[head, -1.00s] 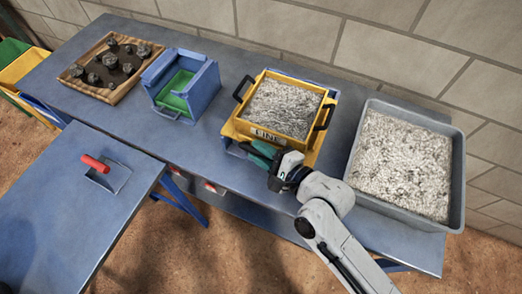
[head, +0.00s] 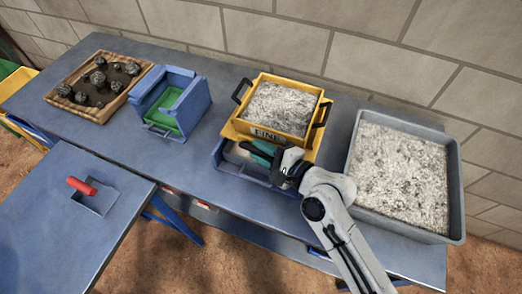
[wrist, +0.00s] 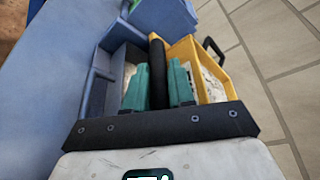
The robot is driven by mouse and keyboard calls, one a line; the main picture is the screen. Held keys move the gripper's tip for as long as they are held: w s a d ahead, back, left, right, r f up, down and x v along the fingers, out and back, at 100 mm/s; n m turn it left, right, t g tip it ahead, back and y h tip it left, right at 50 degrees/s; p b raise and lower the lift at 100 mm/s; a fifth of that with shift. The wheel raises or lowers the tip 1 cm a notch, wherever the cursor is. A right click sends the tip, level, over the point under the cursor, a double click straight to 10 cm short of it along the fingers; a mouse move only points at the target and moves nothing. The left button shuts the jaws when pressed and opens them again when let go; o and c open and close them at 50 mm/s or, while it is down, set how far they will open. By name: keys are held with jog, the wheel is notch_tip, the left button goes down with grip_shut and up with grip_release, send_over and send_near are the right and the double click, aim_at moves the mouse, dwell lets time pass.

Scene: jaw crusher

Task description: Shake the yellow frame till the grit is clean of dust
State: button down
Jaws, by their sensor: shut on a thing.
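The yellow frame (head: 312,148), with black side handles and a label on its front, holds pale grey speckled grit (head: 277,107). It sits above a blue tray (head: 240,170), whose front part is uncovered and shows a little pale material. My gripper (head: 265,152) is at the front of the frame, its teal fingers shut. In the wrist view the fingers of my gripper (wrist: 160,85) stand on both sides of a black handle (wrist: 157,60) beside the yellow wall. The frame's underside and mesh are hidden.
A large grey tray (head: 457,190) of speckled grit stands close at right. A blue box with green inside (head: 172,105) and a wooden tray (head: 102,112) of dark rocks stand left. A red-handled scoop (head: 90,190) lies on the nearer table. The wall is behind.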

jog(key=c, duration=1.1)
grip_release()
jog(key=shift+o, duration=0.2)
jog(key=shift+d, duration=0.1)
jog(key=shift+s+d+r, duration=0.1)
jog(key=shift+s+d, duration=0.25)
jog(key=shift+d, duration=0.3)
jog(key=b+v, duration=0.1)
jog(key=v, duration=0.8)
jog(key=shift+s+b, duration=0.2)
jog(key=shift+b, duration=0.2)
jog(key=shift+r, duration=0.15)
